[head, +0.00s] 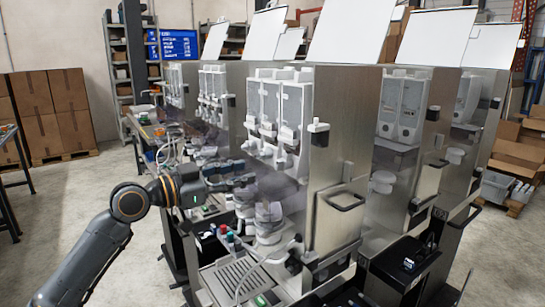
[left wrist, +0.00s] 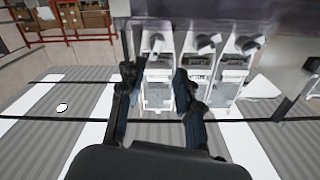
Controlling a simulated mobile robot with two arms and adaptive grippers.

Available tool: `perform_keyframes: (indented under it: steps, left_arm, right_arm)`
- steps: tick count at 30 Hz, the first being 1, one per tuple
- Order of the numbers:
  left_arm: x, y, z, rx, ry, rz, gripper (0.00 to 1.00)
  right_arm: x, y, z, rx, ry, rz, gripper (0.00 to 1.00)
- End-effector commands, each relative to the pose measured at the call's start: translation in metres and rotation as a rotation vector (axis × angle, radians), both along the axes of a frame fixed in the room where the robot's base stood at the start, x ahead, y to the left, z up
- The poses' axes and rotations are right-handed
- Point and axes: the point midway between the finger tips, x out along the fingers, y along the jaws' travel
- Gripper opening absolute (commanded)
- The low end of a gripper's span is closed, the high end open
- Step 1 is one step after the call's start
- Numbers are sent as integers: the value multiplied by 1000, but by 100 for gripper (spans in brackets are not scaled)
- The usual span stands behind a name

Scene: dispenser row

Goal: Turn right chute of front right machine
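The front right machine (head: 336,150) is a steel cabinet with several clear dispensers and white chutes on its front. Its right chute (head: 287,138) is the one nearest the cabinet's side panel in the head view. My left gripper (head: 248,181) is in front of the machine, below the dispensers. In the left wrist view three chutes show, seemingly upside down. The two dark fingers of my left gripper (left wrist: 157,78) are apart, with the picture's leftmost chute (left wrist: 156,45) seen between them. I cannot tell whether they touch it. My right gripper is not in view.
A drip tray (head: 238,276) and a hose are at the machine's base. More machines stand behind and to the right. Cardboard boxes (head: 45,105) are stacked at the left wall. Open floor lies at the left.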

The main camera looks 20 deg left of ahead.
Motion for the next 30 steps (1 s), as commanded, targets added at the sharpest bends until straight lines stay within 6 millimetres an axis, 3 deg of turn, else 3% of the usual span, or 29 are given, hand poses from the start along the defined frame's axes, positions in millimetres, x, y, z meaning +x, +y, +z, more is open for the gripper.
perform_keyframes:
  steps: [1, 3, 12, 25, 30]
  left_arm:
    - [9, -8, 8, -6, -1, -3, 34]
    - [21, -18, 8, -6, -1, -3, 34]
    - [59, -46, 4, -4, 0, -1, 34]
    - [67, -53, 0, 0, 0, 0, 34]
    - [67, -53, 0, 0, 0, 0, 1]
  right_arm:
    - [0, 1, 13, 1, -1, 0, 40]
    - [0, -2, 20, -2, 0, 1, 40]
    - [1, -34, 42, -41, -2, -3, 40]
    - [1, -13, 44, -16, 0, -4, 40]
    - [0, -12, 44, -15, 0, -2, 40]
